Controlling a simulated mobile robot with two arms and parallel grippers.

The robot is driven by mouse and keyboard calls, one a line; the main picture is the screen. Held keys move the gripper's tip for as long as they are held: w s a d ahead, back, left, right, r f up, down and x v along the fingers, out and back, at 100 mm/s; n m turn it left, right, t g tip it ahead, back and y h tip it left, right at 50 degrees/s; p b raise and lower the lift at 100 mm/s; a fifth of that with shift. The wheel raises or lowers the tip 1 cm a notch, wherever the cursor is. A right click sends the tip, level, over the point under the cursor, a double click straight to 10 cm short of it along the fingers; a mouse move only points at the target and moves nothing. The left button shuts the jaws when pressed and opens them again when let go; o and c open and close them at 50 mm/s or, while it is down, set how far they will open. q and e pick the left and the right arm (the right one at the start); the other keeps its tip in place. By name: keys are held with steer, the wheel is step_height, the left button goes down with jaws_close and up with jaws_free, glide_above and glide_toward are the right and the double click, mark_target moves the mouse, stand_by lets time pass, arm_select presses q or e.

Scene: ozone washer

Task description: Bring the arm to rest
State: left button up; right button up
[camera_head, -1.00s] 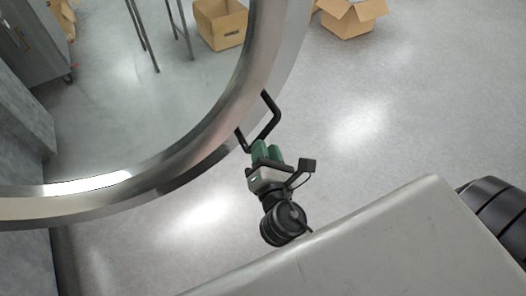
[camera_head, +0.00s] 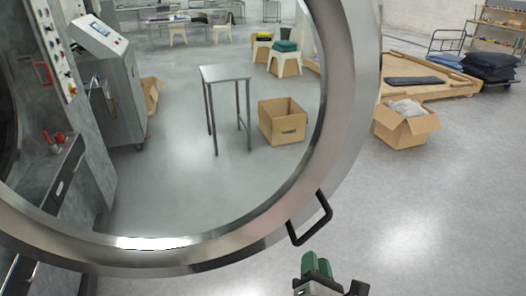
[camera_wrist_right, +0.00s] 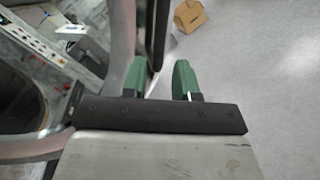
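My right gripper (camera_head: 317,262), with green fingers, shows at the bottom of the head view, just below the black handle (camera_head: 322,213) on the round metal door ring (camera_head: 352,105). In the right wrist view my right gripper (camera_wrist_right: 160,78) has its two fingers apart with an empty gap between them. The dark handle (camera_wrist_right: 159,35) lies just beyond the fingertips, nearer the left finger. Whether it touches that finger I cannot tell. My left gripper is in neither view.
Through the ring I see a small metal table (camera_head: 226,73) and a cardboard box (camera_head: 283,122). Another open box (camera_head: 405,125) stands right of the ring. A control panel (camera_head: 97,35) is at the left. The floor at the lower right is clear.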

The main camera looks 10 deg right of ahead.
steer(key=s+a+f+m+g+y+b, duration=0.15)
steer(key=s+f+m+g, duration=0.25)
steer(key=f, duration=1.3)
steer(key=s+f+m+g+y+b, duration=0.2)
steer(key=s+f+m+g, duration=0.15)
steer(key=f, duration=1.45)
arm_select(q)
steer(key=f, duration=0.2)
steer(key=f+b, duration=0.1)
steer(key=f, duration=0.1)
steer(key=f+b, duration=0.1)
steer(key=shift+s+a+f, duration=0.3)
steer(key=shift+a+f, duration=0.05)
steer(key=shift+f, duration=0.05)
arm_select(e)
steer(key=s+d+f+m+g, duration=0.2)
steer(key=s+f+m+g, duration=0.1)
steer(key=s+f+m, duration=0.2)
steer(key=s+d+f+m+g, duration=0.2)
steer(key=s+f+m, duration=0.3)
steer(key=s+f, duration=0.4)
steer(key=s+d+f+m+g, duration=0.2)
steer(key=s+f+m+g, duration=0.2)
steer(key=s+f, duration=0.3)
steer(key=s+m+y, duration=0.1)
steer(key=s, duration=0.4)
steer(key=shift+s+d+f, duration=0.15)
steer(key=shift+s+d, duration=0.05)
steer(key=shift+d, duration=0.05)
steer(key=shift+m, duration=0.25)
